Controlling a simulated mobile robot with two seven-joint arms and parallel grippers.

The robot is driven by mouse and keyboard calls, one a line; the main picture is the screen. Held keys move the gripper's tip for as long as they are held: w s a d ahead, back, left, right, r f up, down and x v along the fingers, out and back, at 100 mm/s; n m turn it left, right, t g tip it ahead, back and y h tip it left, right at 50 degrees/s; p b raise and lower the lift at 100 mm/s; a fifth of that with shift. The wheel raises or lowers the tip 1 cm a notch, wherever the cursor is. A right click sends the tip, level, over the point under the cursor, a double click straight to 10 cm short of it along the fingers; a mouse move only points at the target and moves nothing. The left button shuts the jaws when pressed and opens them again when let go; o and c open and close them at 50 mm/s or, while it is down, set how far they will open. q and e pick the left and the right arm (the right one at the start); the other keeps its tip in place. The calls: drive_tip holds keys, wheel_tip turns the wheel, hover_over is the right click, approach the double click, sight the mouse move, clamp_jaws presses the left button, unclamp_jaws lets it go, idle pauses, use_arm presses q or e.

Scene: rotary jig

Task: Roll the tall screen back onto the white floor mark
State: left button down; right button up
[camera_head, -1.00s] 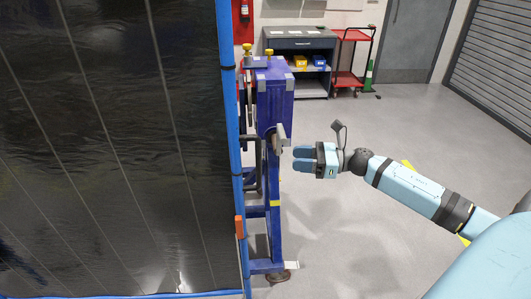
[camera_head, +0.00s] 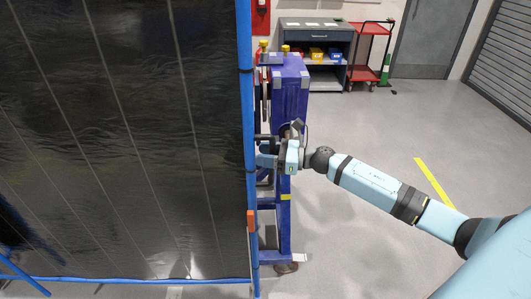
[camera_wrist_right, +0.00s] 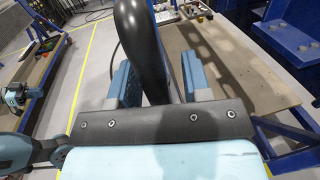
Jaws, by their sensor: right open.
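The tall screen (camera_head: 120,150) is a dark panel in a blue tube frame, upright on the left of the head view. My right gripper (camera_head: 263,155) is at the frame's right-hand upright (camera_head: 248,110), at about mid-height. A small white patch (camera_head: 300,257) lies on the floor by the blue stand's foot. I cannot tell whether it is the floor mark.
A blue jig stand (camera_head: 287,90) stands close behind my right gripper, beside the screen's upright. A grey workbench (camera_head: 315,40) and a red cart (camera_head: 368,50) are at the back. The grey floor on the right is clear, with a yellow line (camera_head: 435,182).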

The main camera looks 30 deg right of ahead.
clamp_jaws()
drive_tip(key=shift+a, duration=0.1)
drive_tip(key=b, duration=0.3)
approach(98, 159)
drive_tip(key=s+d, duration=0.1)
drive_tip(key=d, duration=0.2)
drive_tip(key=s+d, duration=0.1)
drive_tip(key=d, duration=0.3)
drive_tip(key=s+d, duration=0.1)
drive_tip(key=d, duration=0.2)
drive_tip(key=shift+s+d+f, duration=0.1)
drive_tip(key=shift+s+d, duration=0.2)
drive_tip(key=shift+d, duration=0.1)
drive_tip(key=s+a+b+x, duration=0.1)
drive_tip(key=b+x, duration=0.1)
drive_tip(key=x, duration=0.4)
drive_tip(key=s+b+x, duration=0.1)
drive_tip(key=b+x, duration=0.1)
drive_tip(key=x, duration=0.5)
drive_tip(key=s+a+b+x, duration=0.1)
drive_tip(key=b+x, duration=0.2)
drive_tip(key=x, duration=0.4)
drive_tip(key=shift+w+a+f, duration=0.1)
drive_tip(key=shift+a+f, duration=0.1)
drive_tip(key=shift+a, duration=0.25)
drive_tip(key=shift+w+a+r, duration=0.1)
drive_tip(key=shift+w+a, duration=0.25)
drive_tip(key=shift+a, duration=0.2)
